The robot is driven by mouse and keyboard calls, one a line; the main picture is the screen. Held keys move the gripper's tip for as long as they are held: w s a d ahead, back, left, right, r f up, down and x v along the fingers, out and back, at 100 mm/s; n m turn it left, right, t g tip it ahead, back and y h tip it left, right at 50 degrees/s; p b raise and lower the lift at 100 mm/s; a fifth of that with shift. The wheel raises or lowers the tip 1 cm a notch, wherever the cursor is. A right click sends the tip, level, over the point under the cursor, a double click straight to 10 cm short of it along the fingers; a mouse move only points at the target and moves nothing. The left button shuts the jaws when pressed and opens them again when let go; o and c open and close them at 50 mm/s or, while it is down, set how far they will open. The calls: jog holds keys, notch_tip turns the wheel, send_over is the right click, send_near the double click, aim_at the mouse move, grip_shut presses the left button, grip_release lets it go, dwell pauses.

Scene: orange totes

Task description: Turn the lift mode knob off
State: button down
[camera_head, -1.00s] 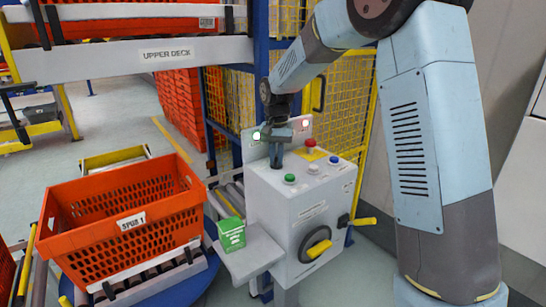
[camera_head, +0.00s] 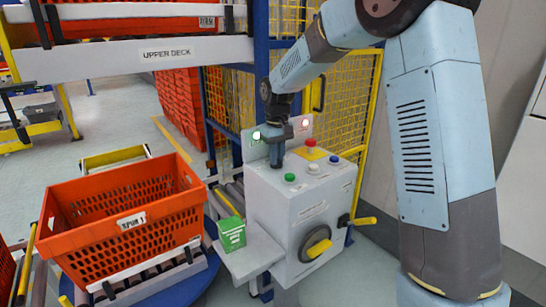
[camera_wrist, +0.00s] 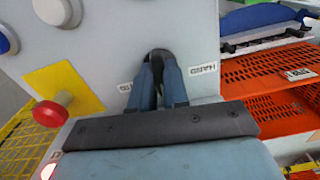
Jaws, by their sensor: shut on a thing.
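The lift mode knob appears in the wrist view as a small black knob (camera_wrist: 160,54) on the grey top of a control box (camera_head: 270,190). Labels sit on both sides of it; the one at the right reads HAND, while the one at the left is partly covered. My gripper (camera_wrist: 158,68) is shut on the knob, its two blue-grey fingers coming together around it and hiding much of it. In the head view my gripper (camera_head: 277,160) points down at the back left of the box top, and the knob is hidden there.
A red button (camera_head: 311,142) on a yellow plate stands close beside my gripper. Green (camera_head: 290,178), white (camera_head: 313,169) and blue (camera_head: 334,159) buttons lie nearer. A yellow-handled switch (camera_head: 318,248) is on the box front.

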jog(key=shift+a+n, duration=0.15)
jog(key=shift+n, duration=0.45)
jog(key=c, duration=1.1)
grip_release()
notch_tip(320, 180, up, 14)
jog(key=shift+f, duration=0.15)
